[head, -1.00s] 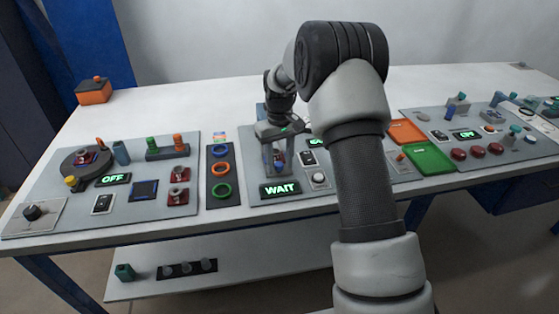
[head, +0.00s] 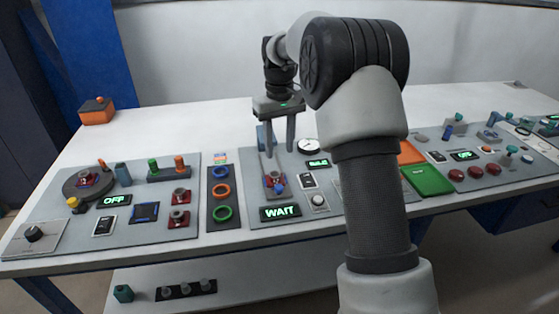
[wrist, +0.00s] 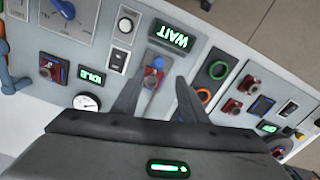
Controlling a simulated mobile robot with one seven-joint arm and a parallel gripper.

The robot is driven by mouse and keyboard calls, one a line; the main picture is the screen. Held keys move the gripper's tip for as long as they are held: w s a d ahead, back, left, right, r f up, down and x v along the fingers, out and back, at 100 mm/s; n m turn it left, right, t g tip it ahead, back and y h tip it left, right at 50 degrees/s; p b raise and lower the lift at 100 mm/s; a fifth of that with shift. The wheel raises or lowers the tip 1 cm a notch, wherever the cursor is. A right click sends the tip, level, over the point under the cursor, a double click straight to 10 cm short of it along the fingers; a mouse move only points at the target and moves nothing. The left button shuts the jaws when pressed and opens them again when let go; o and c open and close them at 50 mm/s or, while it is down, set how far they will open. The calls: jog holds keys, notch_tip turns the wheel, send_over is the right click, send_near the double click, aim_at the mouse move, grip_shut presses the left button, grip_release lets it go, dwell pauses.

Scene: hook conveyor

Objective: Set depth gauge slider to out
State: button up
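My gripper (head: 280,152) is open and empty above the middle panel, its two fingers pointing down and apart. Below it a red block with a blue ball knob (head: 277,182) sits on a grey plate near the WAIT display (head: 281,212). In the wrist view the block and blue knob (wrist: 152,76) lie between the fingertips of my gripper (wrist: 158,80), with no visible contact. A round white dial gauge (head: 307,146) stands on the same panel; it also shows in the wrist view (wrist: 86,101). I cannot tell for certain which part is the depth gauge slider.
A black strip with coloured rings (head: 221,190) and a left panel with an OFF display (head: 115,199) lie to the left. Orange and green trays (head: 428,181) and a panel with red buttons (head: 475,172) lie right. My arm hides part of the bench.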

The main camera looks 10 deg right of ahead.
jog(key=shift+r, duration=1.5)
jog(key=s+r+m+t+p, duration=0.1)
jog(key=s+r+t+p, duration=0.4)
jog(key=s+r, duration=1.3)
jog(key=s+m+p, duration=0.2)
jog(key=s+p, duration=0.4)
jog(key=s, duration=1)
jog(key=shift+r+t, duration=0.3)
jog(key=shift+r, duration=0.15)
